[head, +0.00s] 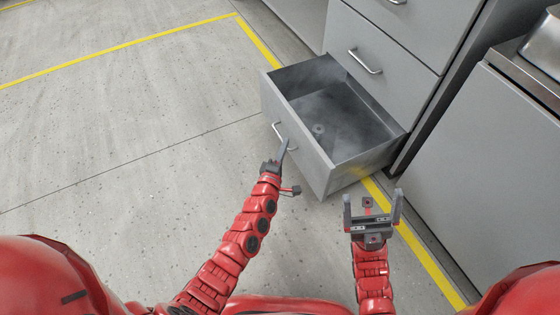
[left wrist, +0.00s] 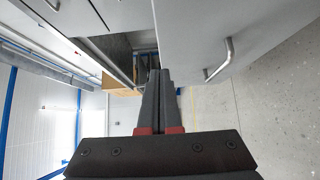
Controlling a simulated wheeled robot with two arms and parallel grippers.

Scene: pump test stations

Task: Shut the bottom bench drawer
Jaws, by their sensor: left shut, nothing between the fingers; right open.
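The bottom bench drawer (head: 305,150) is pulled well out of the grey bench in the head view. Its front panel faces left and carries a bar handle (head: 278,132). The front panel (left wrist: 190,30) and the handle (left wrist: 219,60) also show in the left wrist view. My left gripper (head: 284,148) is shut and empty, with its tips by the front panel, near the handle's lower end. I cannot tell whether they touch. It also shows in the left wrist view (left wrist: 160,78). My right gripper (head: 373,205) is open and empty, to the right of the drawer's near corner.
A small round object (head: 318,130) is on the drawer floor. The drawer above (head: 385,60) is shut. A grey cabinet (head: 480,150) stands at the right. Yellow floor lines (head: 130,43) cross the concrete, and the floor left of the drawer (head: 120,130) is clear.

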